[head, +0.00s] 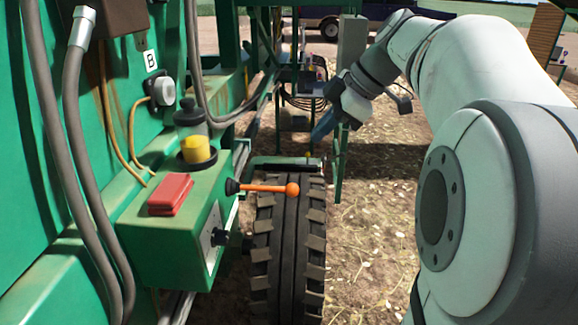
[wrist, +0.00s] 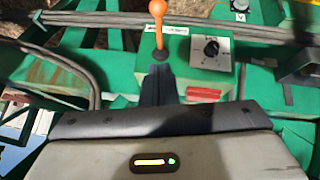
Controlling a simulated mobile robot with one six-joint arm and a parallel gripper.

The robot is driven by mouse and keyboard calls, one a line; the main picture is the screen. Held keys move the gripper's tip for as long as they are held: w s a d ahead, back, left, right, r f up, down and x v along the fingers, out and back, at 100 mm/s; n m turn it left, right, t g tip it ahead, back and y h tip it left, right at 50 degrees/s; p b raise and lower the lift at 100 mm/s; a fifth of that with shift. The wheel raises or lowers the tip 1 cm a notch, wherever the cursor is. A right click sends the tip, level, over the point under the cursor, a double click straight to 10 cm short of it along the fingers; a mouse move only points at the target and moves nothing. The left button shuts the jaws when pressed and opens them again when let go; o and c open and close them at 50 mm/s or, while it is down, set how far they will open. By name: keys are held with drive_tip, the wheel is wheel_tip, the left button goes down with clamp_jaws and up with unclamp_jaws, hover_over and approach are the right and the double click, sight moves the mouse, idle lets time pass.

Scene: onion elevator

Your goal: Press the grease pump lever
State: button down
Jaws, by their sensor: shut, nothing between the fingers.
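The lever (head: 268,188) is an orange rod with a round orange knob and a black boot, sticking out sideways from a green box (head: 150,240). In the wrist view the lever (wrist: 158,28) rises beyond my fingertips, with its black boot just past them. A pot with yellow contents (head: 196,149) stands on the box. My gripper (wrist: 158,72) is shut and empty, its dark fingers together and lined up with the lever in the picture. In the head view my gripper (head: 322,128) is farther back and above the lever, apart from it.
A red block (head: 170,194) lies on the box, and a black dial (wrist: 211,46) is on its face. A large black tyre (head: 290,245) stands beside the box under the lever. Hoses (head: 75,130) hang at the left. Open straw-covered ground (head: 375,240) is at the right.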

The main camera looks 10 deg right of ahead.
drive_tip(key=shift+a, duration=0.1)
drive_tip(key=p, duration=0.1)
hover_over(285, 188)
drive_tip(key=s+d, duration=0.1)
drive_tip(key=s, duration=0.1)
wheel_tip(285, 188, down, 8)
drive_tip(key=f, duration=0.1)
drive_tip(key=d+f, duration=0.1)
drive_tip(key=shift+w+f+p, duration=0.2)
drive_tip(key=shift+f+p, duration=0.15)
drive_tip(key=shift+p, duration=0.05)
drive_tip(key=shift+w+d+f, duration=0.1)
drive_tip(key=shift+f, duration=0.6)
drive_tip(key=shift+f, duration=0.1)
